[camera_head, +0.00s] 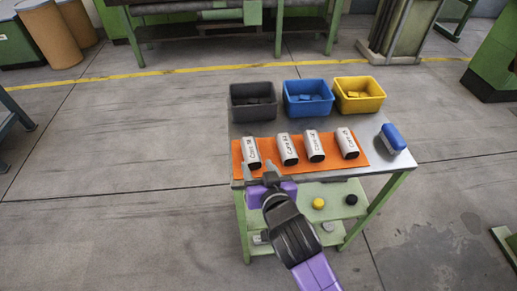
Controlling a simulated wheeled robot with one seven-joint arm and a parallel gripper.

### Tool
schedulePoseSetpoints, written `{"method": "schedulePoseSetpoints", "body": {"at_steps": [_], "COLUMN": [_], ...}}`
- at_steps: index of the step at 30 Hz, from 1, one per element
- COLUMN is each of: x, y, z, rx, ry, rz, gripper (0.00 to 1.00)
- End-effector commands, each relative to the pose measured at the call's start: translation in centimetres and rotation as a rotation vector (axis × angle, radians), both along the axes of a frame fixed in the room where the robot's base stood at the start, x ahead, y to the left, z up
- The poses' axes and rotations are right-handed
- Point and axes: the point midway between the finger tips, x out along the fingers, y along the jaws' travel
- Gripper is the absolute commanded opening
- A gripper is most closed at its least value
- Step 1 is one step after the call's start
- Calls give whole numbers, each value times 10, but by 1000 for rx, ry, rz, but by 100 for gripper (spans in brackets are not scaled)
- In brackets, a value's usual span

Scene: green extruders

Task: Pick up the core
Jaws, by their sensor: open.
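Several pale grey cores with dark lettering and dark ends lie side by side on an orange mat (362,161) near the table's front edge. From the left they include the leftmost core (251,150), a second core (287,148), a third core (314,146) and the rightmost core (347,142). My gripper (258,168) is at the front left edge of the table, just in front of the leftmost core. It is open, with no object visibly held. I cannot tell whether a finger touches that core.
A black bin (253,116), a blue bin (308,108) and a yellow bin (360,103) stand along the table's back, with small pieces inside. A blue-and-white object (392,138) lies at the right edge. A lower green shelf (335,203) holds small round items.

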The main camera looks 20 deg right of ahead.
Motion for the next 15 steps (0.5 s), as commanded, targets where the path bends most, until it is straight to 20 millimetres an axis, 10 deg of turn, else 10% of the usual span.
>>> {"method": "schedulePoseSetpoints", "body": {"at_steps": [15], "x": [42], "y": [-9], "z": [-19], "rx": [19], "ry": [11], "rz": [-13], "gripper": [49]}}
